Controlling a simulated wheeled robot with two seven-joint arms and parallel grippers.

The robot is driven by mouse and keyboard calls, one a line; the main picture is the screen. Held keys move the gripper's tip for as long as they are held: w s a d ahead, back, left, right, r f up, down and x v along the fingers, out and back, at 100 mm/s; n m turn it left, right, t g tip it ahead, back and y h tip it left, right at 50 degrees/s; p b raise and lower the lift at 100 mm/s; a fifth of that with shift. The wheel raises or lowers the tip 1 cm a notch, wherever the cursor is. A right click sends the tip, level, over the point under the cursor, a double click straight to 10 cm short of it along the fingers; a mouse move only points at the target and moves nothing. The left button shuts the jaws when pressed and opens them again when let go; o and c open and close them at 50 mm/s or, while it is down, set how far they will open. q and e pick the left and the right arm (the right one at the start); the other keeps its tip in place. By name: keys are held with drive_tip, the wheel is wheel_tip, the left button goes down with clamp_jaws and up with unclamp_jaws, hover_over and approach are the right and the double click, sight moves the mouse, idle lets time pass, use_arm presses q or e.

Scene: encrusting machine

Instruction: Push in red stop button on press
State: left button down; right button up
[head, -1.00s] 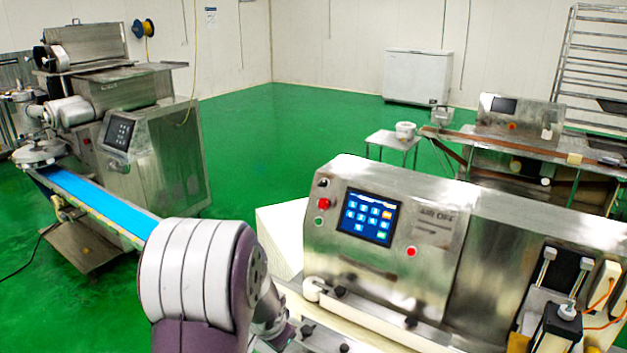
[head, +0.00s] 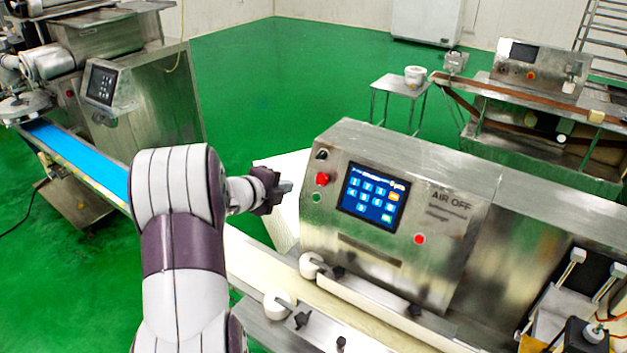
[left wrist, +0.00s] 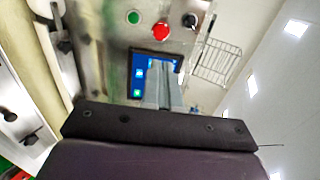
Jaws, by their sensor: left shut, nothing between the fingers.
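The press (head: 460,205) is a steel machine with a blue touch screen (head: 372,196) on its front panel. The red stop button (head: 322,178) sits at the panel's upper left, above a small green button (head: 316,197). My left gripper (head: 287,187) is shut and empty, just left of the panel and apart from the red button. In the left wrist view its closed fingers (left wrist: 164,85) overlap the screen, with the red button (left wrist: 161,31) beyond them. My right gripper is not seen.
A conveyor with white rollers (head: 313,265) and black knobs runs along the press's front. A machine with a blue belt (head: 75,160) stands at left. A small table (head: 400,85) and another machine (head: 540,75) are behind. Green floor between is clear.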

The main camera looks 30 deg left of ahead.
sight(320, 180)
use_arm(q)
drive_tip(key=p+x, duration=0.4)
drive_tip(key=x, duration=0.9)
drive_tip(key=shift+w+d+f+p, duration=0.1)
drive_tip(key=shift+w+f+p, duration=0.05)
drive_tip(key=shift+w+p, duration=0.15)
drive_tip(key=shift+w+f, duration=0.1)
drive_tip(key=shift+w, duration=0.1)
drive_tip(key=shift+d, duration=0.1)
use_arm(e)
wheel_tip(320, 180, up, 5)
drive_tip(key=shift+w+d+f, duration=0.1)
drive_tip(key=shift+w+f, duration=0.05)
